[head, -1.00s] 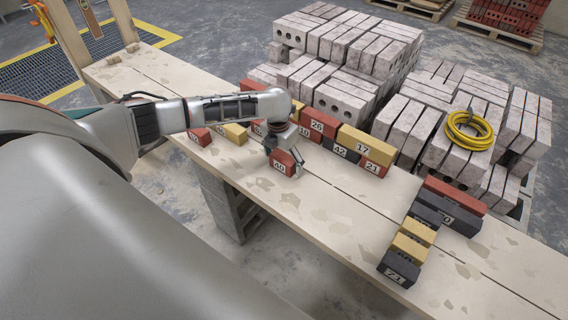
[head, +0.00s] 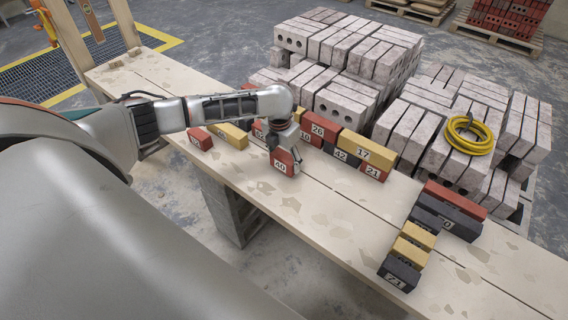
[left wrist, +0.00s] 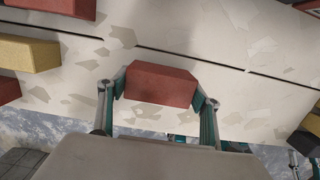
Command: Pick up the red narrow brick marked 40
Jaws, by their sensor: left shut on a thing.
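The red narrow brick marked 40 (head: 284,162) is at my left gripper near the front edge of the plank table (head: 330,226). Its number faces the head camera. My left gripper (head: 282,152) points down over the brick and is shut on it. In the left wrist view the red brick (left wrist: 161,84) sits between the two fingers of the gripper (left wrist: 160,100), one at each end. Whether the brick touches the table is hard to tell.
Behind the gripper stands a row of bricks, among them a yellow one marked 17 (head: 368,150) and a red one marked 26 (head: 320,127). More bricks, including a dark one marked 71 (head: 398,273), stand at the right. Grey block stacks and a yellow hose (head: 468,135) lie beyond.

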